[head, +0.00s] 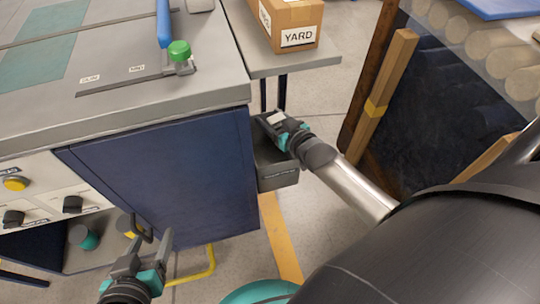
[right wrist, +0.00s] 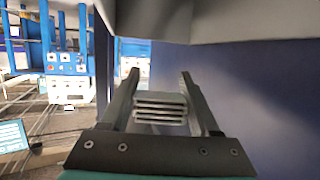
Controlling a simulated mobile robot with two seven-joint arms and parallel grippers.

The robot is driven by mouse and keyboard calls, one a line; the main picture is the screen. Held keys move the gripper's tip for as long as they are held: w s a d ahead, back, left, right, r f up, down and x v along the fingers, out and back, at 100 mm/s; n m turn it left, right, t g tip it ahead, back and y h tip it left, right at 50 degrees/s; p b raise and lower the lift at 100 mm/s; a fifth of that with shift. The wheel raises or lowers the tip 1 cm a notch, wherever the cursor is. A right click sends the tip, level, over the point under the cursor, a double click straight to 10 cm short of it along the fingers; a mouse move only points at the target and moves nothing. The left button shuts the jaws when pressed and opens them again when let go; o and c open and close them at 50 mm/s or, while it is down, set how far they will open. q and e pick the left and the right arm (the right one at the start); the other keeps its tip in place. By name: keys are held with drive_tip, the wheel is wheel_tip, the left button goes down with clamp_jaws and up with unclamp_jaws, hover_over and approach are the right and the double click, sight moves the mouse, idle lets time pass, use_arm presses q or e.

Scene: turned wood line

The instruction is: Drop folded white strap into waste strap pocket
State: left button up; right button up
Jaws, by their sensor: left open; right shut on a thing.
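The folded white strap (head: 277,118) is in the jaws of my right gripper (head: 272,123), and the right wrist view shows its stacked layers (right wrist: 160,108) between the two fingers (right wrist: 160,88). The waste strap pocket (head: 278,178) is a dark grey open box on the right side of the blue cabinet. My right gripper is at the pocket's top opening; I cannot tell whether the strap is above the rim or slightly inside. The gripper hides part of the opening. My left gripper (head: 142,252) is open and empty in front of the cabinet, low in the head view.
The blue cabinet (head: 165,180) with its grey worktop (head: 215,75) stands just left of the pocket. A cardboard box (head: 290,25) marked YARD sits on a side table behind. A wooden post (head: 385,100) and log rack stand to the right. A yellow rail (head: 212,262) is low in front.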

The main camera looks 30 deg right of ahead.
use_arm(q)
drive_tip(key=shift+w+d+r+t+h+b, duration=0.15)
drive_tip(key=shift+d+t+h+b, duration=0.1)
drive_tip(key=shift+d+t, duration=0.25)
drive_tip(key=shift+w+d+r+t+h+b, duration=0.15)
drive_tip(key=shift+d+t+h, duration=0.1)
drive_tip(key=shift+d+t, duration=0.2)
use_arm(e)
drive_tip(key=shift+f, duration=0.45)
drive_tip(key=o, duration=1.5)
use_arm(q)
drive_tip(key=shift+a, duration=0.1)
use_arm(e)
drive_tip(key=shift+s, duration=0.1)
